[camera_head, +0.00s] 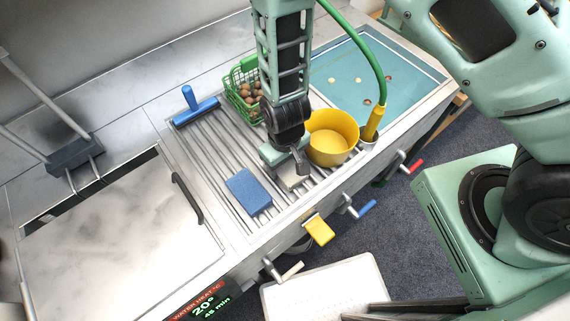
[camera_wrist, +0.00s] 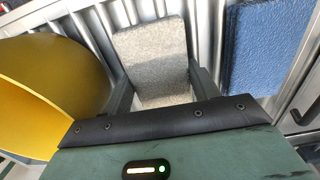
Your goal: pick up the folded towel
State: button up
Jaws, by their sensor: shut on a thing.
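The folded towel (camera_wrist: 155,50) is a flat, grey-beige, rough-textured piece in the wrist view. My gripper (camera_wrist: 161,86) has one finger on each side of it and is shut on it. In the head view my gripper (camera_head: 288,168) is low over the ribbed metal rack, between the yellow pot and a blue pad, and hides most of the towel; a pale edge (camera_head: 294,182) shows beneath. I cannot tell whether the towel touches the rack.
The yellow pot (camera_head: 331,143) stands close on one side, the blue pad (camera_head: 248,192) on the other. A green basket of chestnuts (camera_head: 246,95) and a blue-handled squeegee (camera_head: 194,107) are behind. A green hose (camera_head: 376,70) hangs at the right. The left counter (camera_head: 110,230) is clear.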

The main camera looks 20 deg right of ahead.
notch_tip(320, 180, up, 10)
jog(key=b, duration=0.2)
dwell(0.7)
